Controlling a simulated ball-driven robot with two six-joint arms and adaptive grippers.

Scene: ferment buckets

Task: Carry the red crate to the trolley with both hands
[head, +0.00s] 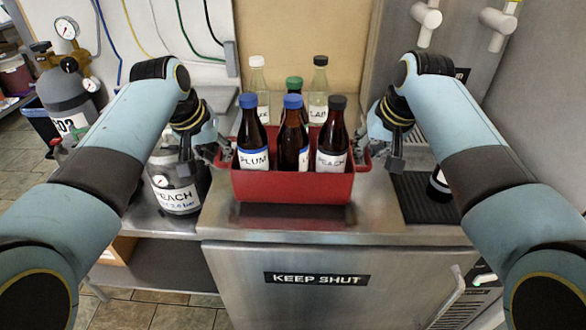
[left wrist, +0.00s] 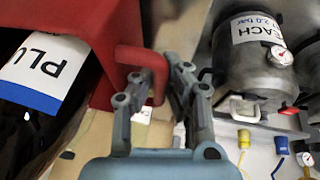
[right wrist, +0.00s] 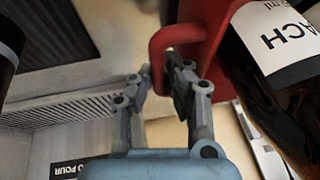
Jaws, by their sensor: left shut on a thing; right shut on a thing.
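The red crate (head: 292,187) is at the middle of the steel counter in the head view, upright, with several capped bottles in it. Front labels read PLUM (head: 253,159) and, partly, PEACH (head: 331,161). My left gripper (head: 222,156) is shut on the crate's left handle, a red loop (left wrist: 128,56) in the left wrist view. My right gripper (head: 367,158) is shut on the right handle, which shows in the right wrist view (right wrist: 160,46). Whether the crate's base touches the counter is hard to tell. I cannot make out a trolley.
A steel keg labelled PEACH (head: 176,190) stands left of the crate. A dark ribbed mat (head: 417,203) and a dark bottle (head: 439,186) are at the right, beside my arm. Taps (head: 427,17) are at upper right. A grey gas cylinder (head: 68,100) stands at far left.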

